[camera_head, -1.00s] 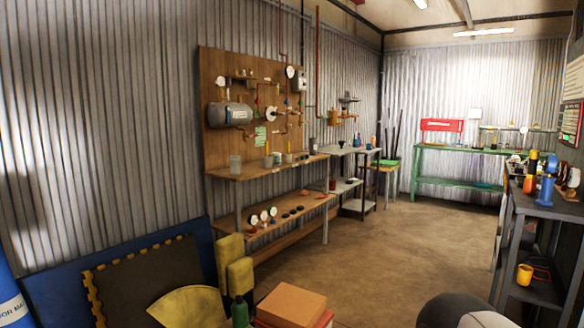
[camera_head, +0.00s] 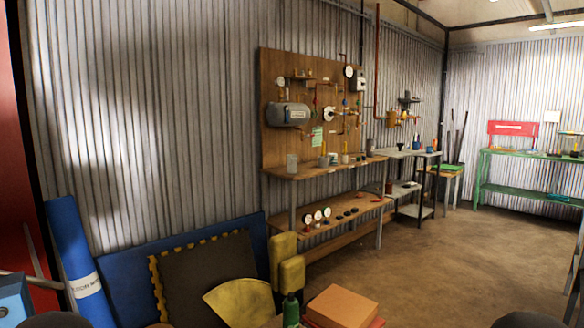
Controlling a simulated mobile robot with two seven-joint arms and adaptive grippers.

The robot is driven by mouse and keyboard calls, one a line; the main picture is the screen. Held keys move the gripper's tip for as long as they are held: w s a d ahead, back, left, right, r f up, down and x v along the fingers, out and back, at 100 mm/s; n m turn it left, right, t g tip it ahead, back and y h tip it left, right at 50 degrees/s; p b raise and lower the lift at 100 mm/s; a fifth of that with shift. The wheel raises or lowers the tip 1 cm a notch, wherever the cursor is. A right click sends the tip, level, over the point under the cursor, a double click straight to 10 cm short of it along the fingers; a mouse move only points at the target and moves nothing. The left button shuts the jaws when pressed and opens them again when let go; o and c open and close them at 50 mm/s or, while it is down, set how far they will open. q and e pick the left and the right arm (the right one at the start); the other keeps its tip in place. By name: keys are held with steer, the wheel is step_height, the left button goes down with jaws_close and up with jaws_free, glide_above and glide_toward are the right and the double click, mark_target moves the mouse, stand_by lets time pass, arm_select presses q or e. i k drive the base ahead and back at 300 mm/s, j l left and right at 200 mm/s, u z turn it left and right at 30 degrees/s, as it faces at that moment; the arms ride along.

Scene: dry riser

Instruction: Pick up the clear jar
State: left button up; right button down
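A clear jar (camera_head: 292,164) stands upright at the left end of the upper wooden shelf (camera_head: 312,174), below the grey tank on the wooden board. It is small and far off in this view. Nothing touches it from the front. Neither of my grippers shows. Rounded dark and grey shapes at the bottom edge may be parts of my arms.
Blue and black mats (camera_head: 205,275) lean on the wall. Yellow pads (camera_head: 288,265), a green bottle (camera_head: 290,311) and an orange box (camera_head: 345,306) stand in front of the bench. A blue roll (camera_head: 75,255) is at left. Open floor (camera_head: 425,265) lies to the right.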

mark_target(291, 159)
steer(key=i+l+z, duration=0.6)
steer(key=i+z, duration=0.15)
steer(key=i, duration=0.15)
steer(key=i+l+z, duration=0.15)
steer(key=i, duration=0.55)
steer(key=i+l+z, duration=0.15)
steer(key=i+l, duration=0.15)
steer(key=i, duration=0.4)
steer(key=i+z, duration=0.15)
steer(key=i, duration=0.6)
